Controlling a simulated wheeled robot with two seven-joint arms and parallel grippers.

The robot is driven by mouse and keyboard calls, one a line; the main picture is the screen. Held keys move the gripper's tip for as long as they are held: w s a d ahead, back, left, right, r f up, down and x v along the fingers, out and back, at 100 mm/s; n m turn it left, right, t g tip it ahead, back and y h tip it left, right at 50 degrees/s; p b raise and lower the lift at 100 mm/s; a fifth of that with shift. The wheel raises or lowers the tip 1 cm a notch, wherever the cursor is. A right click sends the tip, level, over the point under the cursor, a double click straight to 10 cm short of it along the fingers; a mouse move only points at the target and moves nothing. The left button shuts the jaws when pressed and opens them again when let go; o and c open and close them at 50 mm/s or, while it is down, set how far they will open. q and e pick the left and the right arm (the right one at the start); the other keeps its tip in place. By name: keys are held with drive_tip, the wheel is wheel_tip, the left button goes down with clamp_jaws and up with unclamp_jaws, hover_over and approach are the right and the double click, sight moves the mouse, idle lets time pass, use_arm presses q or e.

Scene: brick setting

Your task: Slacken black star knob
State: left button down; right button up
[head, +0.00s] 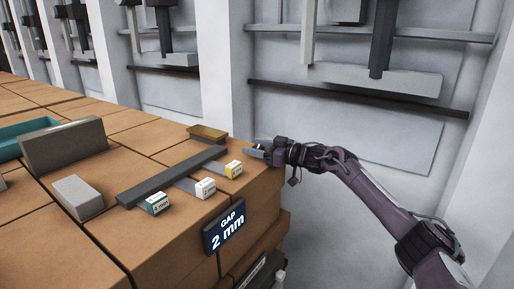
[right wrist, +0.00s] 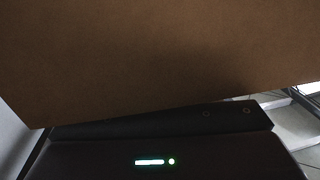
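I cannot make out a black star knob in either view. My right gripper (head: 256,151) is at the right edge of the brown block stack (head: 140,239) in the head view, its arm coming in from the right. Its fingertips are small and dark there, so I cannot tell whether they are open or shut. A dark bar (head: 172,176) lies on the stack, left of the gripper. A sign reading "GAP 2 mm" (head: 224,231) is on the front face. The right wrist view shows a plain brown face (right wrist: 170,60) close up. My left gripper is not in view.
Teal (head: 155,204), white (head: 204,188) and yellow (head: 234,169) labelled blocks lie along the bar. A tan-gold block (head: 207,133), a grey slab (head: 64,145), a pale block (head: 78,197) and a teal tray (head: 28,136) are also on top. Wall rails (head: 360,97) stand behind.

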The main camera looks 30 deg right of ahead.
sight(257, 146)
drive_tip(key=shift+r, duration=0.1)
wheel_tip(257, 146, up, 20)
idle(0.5)
drive_tip(key=shift+f, duration=0.2)
